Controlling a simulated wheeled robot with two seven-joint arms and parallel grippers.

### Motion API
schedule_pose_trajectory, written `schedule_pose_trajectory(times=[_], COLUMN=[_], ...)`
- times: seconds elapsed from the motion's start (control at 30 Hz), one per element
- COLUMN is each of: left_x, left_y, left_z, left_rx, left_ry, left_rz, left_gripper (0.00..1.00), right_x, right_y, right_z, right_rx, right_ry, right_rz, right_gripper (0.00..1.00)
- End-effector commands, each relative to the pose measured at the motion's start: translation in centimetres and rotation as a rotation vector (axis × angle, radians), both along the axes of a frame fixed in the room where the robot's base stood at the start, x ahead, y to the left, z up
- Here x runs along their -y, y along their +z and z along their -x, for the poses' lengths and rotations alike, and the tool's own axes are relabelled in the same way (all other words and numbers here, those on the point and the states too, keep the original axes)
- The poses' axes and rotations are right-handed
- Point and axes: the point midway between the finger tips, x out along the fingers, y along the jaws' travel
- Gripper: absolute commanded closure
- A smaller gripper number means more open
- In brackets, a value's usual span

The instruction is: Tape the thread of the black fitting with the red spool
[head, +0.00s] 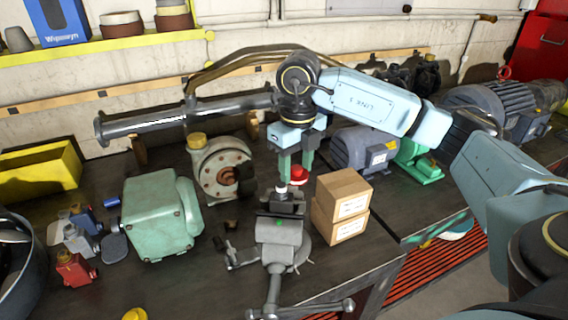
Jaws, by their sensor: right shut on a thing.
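My right gripper (295,165) points down above the vise with its green fingers, shut on the red spool (299,175). The spool is at the lower end of the fingers, close to the upper part of the black fitting (287,197). The fitting stands in the jaws of the grey bench vise (279,235). A small white patch (282,189) shows at the fitting's top, left of the spool; I cannot tell whether it is tape or bare thread. Whether spool and fitting touch is unclear. My left gripper is not in view.
Two stacked cardboard boxes (342,205) stand close right of the vise. A green motor housing (160,215) and a round pale pump (221,168) stand left. Blue-grey motors (362,150) are behind right. The vise handle (300,310) sticks out at the front.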

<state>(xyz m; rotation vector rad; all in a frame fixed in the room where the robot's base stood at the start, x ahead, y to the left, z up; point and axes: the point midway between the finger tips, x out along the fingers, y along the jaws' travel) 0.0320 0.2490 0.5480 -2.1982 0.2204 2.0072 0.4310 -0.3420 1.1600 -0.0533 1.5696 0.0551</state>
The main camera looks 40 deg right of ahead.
Motion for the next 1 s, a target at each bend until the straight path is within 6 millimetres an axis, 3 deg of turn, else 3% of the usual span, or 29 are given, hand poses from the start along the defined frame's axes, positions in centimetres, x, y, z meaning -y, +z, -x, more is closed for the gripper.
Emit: schedule_pose_trajectory(times=[0.27, 0.5, 0.73, 1.0], left_x=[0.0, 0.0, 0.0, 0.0], left_y=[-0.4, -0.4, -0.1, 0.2], left_z=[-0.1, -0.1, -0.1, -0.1], left_rx=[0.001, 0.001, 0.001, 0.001], left_ry=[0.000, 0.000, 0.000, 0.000], left_rz=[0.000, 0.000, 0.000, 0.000], left_gripper=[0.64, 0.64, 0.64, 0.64], right_x=[-0.4, -1.9, -4.2, -6.8], right_y=[-0.1, -0.1, 0.0, 0.0], right_z=[2.9, 4.7, 5.5, 4.7], right_rx=[-0.002, -0.002, -0.002, -0.001], right_ry=[0.003, 0.003, 0.005, 0.003], right_rz=[0.000, 0.000, 0.000, -0.002], right_gripper=[0.69, 0.69, 0.69, 0.69])
